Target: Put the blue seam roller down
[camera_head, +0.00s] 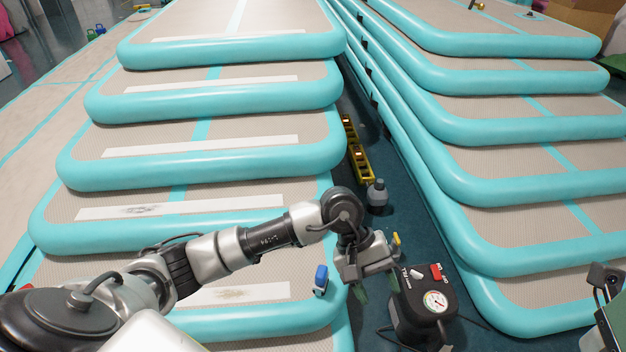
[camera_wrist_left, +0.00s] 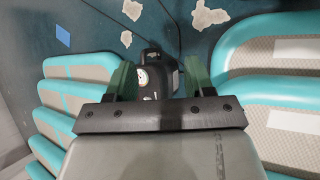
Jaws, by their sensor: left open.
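The blue seam roller (camera_head: 320,280), a small blue and white tool, stands on the right edge of the nearest left-hand track (camera_head: 262,322). My left gripper (camera_head: 378,284) is just to the right of it in the head view, apart from it, over the gap between the track stacks. Its green fingers are spread with nothing held between them. In the left wrist view the left gripper (camera_wrist_left: 160,82) also shows parted fingers, with the black pump beyond them. The roller does not show in that view. My right gripper's fingers are not in view.
A black pump with a gauge (camera_head: 424,308) stands on the dark floor close to my left gripper. A grey bottle-like object (camera_head: 377,194) and a yellow tool (camera_head: 360,165) lie farther up the gap. Stacked teal-edged tracks (camera_head: 540,236) border it on the right.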

